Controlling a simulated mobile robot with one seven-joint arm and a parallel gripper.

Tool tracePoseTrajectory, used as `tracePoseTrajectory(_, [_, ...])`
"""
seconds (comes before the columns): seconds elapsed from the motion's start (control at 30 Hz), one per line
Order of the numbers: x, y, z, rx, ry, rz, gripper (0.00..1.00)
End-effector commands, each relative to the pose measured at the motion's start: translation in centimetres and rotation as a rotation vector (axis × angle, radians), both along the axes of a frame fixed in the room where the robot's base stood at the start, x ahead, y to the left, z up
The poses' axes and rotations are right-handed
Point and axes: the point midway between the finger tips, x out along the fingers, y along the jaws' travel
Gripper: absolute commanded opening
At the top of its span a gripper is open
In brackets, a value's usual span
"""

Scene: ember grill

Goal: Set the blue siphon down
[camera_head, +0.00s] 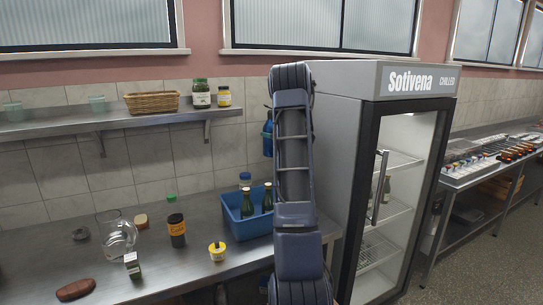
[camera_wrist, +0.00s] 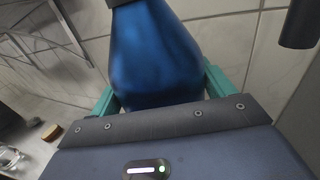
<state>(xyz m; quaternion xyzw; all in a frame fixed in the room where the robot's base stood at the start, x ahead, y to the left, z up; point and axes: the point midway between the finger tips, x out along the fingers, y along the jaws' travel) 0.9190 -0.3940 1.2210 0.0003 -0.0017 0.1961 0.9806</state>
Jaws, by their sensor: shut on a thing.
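The blue siphon (camera_head: 267,138) shows in the head view at the left edge of my arm, in front of the tiled wall and above the blue crate. In the wrist view the siphon (camera_wrist: 155,55) is a shiny blue body that widens toward me. My gripper (camera_wrist: 160,88) is shut on it, with a green finger on either side. The siphon is held in the air, clear of the counter. In the head view my arm hides part of the siphon and most of the gripper.
A blue crate (camera_head: 240,230) with bottles stands on the steel counter (camera_head: 160,275). To its left are a yellow tub (camera_head: 217,251), a dark jar (camera_head: 176,230), a glass jug (camera_head: 117,236) and a small dark box (camera_head: 132,265). A fridge (camera_head: 335,150) stands right. A wall shelf (camera_head: 60,127) hangs left.

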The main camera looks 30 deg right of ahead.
Motion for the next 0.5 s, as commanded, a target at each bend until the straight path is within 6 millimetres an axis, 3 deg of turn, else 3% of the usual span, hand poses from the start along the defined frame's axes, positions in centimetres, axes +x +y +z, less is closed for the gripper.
tracePoseTrajectory(0.5, [0.0, 0.0, -8.8, 0.002, -0.001, 0.0, 0.1])
